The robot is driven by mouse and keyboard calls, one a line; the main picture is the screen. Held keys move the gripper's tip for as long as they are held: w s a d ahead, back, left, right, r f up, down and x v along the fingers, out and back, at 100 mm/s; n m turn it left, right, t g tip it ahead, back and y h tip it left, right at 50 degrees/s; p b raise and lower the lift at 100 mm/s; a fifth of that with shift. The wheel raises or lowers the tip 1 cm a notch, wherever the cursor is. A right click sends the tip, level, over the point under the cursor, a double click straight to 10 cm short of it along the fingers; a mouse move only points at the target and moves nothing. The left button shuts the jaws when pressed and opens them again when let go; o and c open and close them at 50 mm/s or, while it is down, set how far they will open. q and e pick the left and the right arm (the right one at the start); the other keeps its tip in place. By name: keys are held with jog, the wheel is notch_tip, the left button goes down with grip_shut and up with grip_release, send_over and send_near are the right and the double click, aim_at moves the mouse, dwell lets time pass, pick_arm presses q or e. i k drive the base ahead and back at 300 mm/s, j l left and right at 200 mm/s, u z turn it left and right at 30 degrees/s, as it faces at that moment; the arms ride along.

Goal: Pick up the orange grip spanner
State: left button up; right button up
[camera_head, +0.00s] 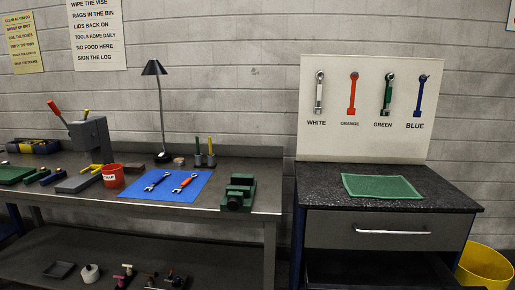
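A spanner with an orange grip (183,184) lies on a blue mat (198,197) on the workbench, left of centre. A spanner with a blue grip (157,181) lies just left of it on the same mat, apart from it. A white board (438,135) at the right shows a row of spanner shapes above colour labels, with an orange one (352,93) above "ORANGE"; I cannot tell whether these are real or printed. Neither of my grippers is in view.
Around the mat are a red cup (113,176), a green vise (238,192) and a black lamp (161,110). A green mat (383,186) lies on a dark-topped cabinet (330,188) at the right. A yellow bin (485,266) stands beside it. A gap separates bench and cabinet.

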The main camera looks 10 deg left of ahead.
aim_at(186, 182)
jog(key=i+j+z, duration=0.1)
jog(key=j, duration=0.4)
jog(key=i+j+z, duration=0.1)
jog(key=j, duration=0.35)
jog(key=i+j+z, duration=0.1)
jog(key=j, duration=0.45)
jog(key=i+j, duration=0.15)
jog(key=j, duration=0.35)
jog(key=z, duration=0.05)
